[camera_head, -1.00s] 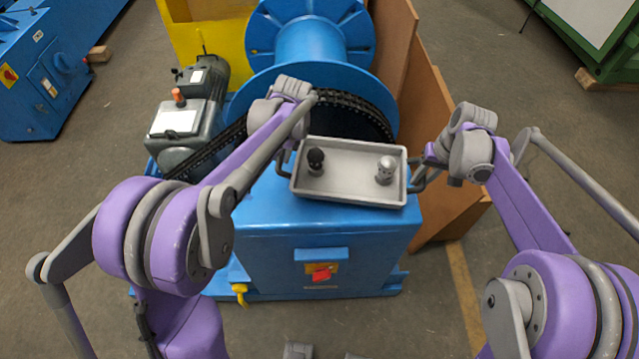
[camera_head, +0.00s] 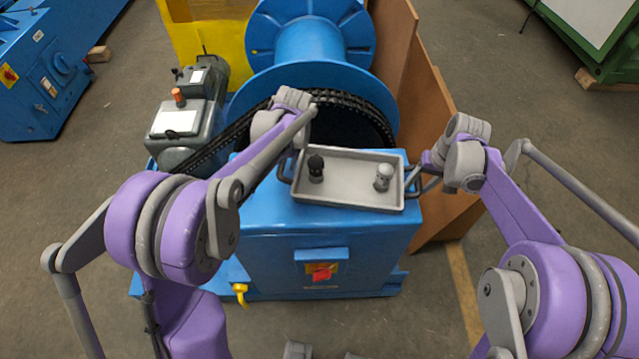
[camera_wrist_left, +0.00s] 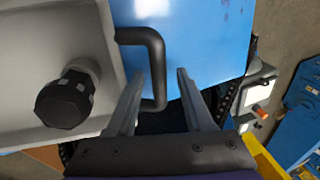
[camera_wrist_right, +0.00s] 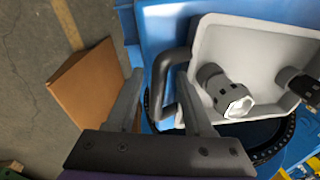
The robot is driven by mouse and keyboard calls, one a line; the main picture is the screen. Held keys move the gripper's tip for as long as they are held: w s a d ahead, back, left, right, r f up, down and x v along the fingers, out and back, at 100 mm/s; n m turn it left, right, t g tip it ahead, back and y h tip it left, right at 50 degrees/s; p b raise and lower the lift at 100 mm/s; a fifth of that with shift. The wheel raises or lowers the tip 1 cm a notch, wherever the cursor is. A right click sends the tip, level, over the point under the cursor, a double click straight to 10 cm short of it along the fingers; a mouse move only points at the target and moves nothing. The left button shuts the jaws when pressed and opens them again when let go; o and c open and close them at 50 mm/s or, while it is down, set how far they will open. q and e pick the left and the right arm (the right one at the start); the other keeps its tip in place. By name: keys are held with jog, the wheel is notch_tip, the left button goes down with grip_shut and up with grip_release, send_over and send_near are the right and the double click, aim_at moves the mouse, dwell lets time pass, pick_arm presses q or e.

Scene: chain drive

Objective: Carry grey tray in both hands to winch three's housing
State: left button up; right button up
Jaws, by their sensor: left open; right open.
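The grey tray (camera_head: 345,194) appears to lie on top of the blue housing (camera_head: 325,230) in front of the winch drum. A black-capped knob piece (camera_head: 316,168) and a light grey one (camera_head: 383,177) stand in it. In the left wrist view my left gripper (camera_wrist_left: 160,76) is open, its fingers on either side of the tray's dark left handle (camera_wrist_left: 156,60). In the right wrist view my right gripper (camera_wrist_right: 158,74) is open, with the right handle (camera_wrist_right: 161,95) between its fingers. In the head view my wrists partly hide both handles.
A blue drum (camera_head: 310,42) and black chain (camera_head: 355,105) stand just behind the tray. A grey motor (camera_head: 180,120) is to the left. Brown panels (camera_head: 430,130) stand at the right. A red switch (camera_head: 322,272) is on the housing front. Floor is free at the right.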

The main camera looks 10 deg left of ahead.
pick_arm(q)
jog(key=shift+r, duration=0.1)
jog(key=v, duration=1.1)
jog(key=shift+r, duration=0.4)
pick_arm(e)
notch_tip(320, 180, up, 12)
jog(key=d, duration=0.2)
jog(key=shift+s, duration=0.35)
pick_arm(q)
jog(key=shift+d, duration=0.1)
pick_arm(e)
jog(key=shift+f, duration=0.1)
pick_arm(q)
jog(key=shift+s, duration=0.1)
pick_arm(e)
jog(key=shift+s, duration=0.1)
